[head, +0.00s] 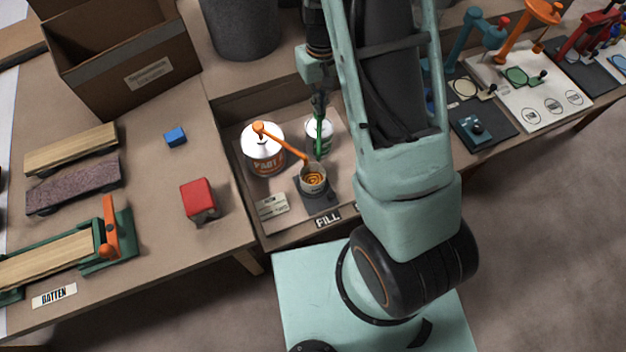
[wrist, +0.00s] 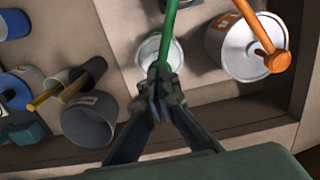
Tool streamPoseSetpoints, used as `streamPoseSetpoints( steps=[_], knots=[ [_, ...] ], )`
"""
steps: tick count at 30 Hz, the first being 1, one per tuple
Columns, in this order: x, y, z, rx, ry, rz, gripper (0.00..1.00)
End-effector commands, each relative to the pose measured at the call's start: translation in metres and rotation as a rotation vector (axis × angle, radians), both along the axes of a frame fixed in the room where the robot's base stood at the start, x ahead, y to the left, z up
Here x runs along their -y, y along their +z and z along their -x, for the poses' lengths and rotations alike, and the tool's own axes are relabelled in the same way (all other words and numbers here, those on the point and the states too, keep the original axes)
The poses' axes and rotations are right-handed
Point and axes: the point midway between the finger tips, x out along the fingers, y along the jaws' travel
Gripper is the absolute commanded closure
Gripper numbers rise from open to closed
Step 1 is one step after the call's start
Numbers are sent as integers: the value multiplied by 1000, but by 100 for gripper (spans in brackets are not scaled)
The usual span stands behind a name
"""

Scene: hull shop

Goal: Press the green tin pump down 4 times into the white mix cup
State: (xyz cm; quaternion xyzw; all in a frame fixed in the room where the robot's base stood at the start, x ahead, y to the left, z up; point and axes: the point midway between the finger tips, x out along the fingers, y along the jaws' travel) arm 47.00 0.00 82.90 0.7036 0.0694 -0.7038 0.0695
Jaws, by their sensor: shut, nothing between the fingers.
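The green pump (head: 319,135) stands on a white tin (head: 328,133) in the shallow tray. The green pump also shows in the wrist view (wrist: 169,32), its spout running away from my fingertips, above its round tin (wrist: 150,52). My gripper (head: 320,100) is shut and empty, pointing down at the pump's top. I cannot tell whether the fingertips touch it. The mix cup (head: 313,172) stands on a dark pad (head: 319,199) in front of the tin, with orange swirls inside. The orange spout and the green pump both reach near the cup. The pump's head is partly hidden by my fingers.
A larger white tin (head: 264,160) with an orange pump (head: 280,142) stands left of the green one. A card (head: 272,206) lies beside the pad. Left are a red block (head: 199,198) and a cardboard box (head: 120,60). Coloured levers (head: 530,30) stand right.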

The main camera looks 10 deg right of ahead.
Motion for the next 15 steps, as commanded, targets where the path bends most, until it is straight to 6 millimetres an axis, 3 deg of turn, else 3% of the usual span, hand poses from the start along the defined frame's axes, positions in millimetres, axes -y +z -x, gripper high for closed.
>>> streamPoseSetpoints(
  steps=[15],
  knots=[
    [0,-20,0,-1,-1,0,100]
  ],
)
